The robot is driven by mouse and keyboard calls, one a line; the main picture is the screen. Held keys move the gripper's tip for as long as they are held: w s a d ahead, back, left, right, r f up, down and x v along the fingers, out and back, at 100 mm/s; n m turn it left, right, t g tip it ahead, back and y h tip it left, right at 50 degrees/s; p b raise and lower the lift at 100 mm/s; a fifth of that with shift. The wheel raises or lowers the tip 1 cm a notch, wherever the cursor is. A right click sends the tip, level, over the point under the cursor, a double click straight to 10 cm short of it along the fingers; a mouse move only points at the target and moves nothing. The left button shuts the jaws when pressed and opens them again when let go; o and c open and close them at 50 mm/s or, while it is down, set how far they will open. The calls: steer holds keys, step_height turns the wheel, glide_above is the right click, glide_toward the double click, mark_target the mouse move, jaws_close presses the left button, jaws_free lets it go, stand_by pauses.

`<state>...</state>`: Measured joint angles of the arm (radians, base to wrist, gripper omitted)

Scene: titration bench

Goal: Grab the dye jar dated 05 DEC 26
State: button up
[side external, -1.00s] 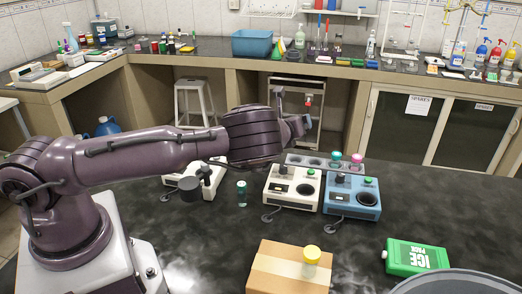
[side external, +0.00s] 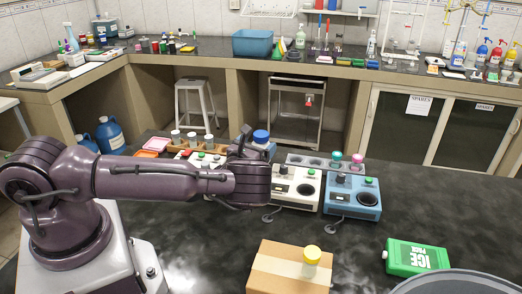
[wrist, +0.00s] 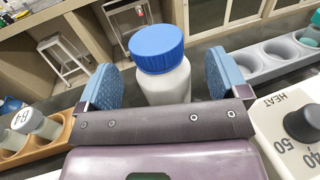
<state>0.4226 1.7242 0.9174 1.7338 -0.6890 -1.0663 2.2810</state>
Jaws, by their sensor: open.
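A white jar with a blue screw cap (wrist: 158,50) stands between the two blue finger pads of my gripper (wrist: 160,75) in the wrist view. My gripper is open, with a gap visible on the jar's right side. In the side external view the blue cap (side external: 261,136) shows just right of my gripper (side external: 248,145), behind the white hotplate. No date is readable on this jar.
A wooden rack (wrist: 45,150) with white-capped vials, one marked B4, stands left of my gripper. The white hotplate (side external: 295,187) and blue hotplate (side external: 352,197) stand close by on the right. A green ice pack (side external: 416,258) lies at the front right.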

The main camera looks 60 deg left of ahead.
mark_target(261, 134)
steer(key=shift+r+x, duration=0.1)
steer(key=shift+x, duration=0.6)
steer(key=shift+r+x, duration=0.15)
steer(key=shift+x, duration=0.5)
steer(key=c, duration=1.1)
steer(key=shift+o, duration=0.2)
steer(key=shift+r, duration=0.1)
steer(key=shift+r, duration=0.45)
step_height(261, 134, up, 2)
steer(key=shift+s+d+r, duration=0.1)
steer(key=shift+r, duration=0.15)
steer(key=s+d+r, duration=0.5)
steer(key=s+r, duration=0.4)
steer(key=s, duration=0.3)
steer(key=shift+s+d+r, duration=0.2)
steer(key=shift+s+d, duration=0.05)
steer(key=shift+d, duration=0.1)
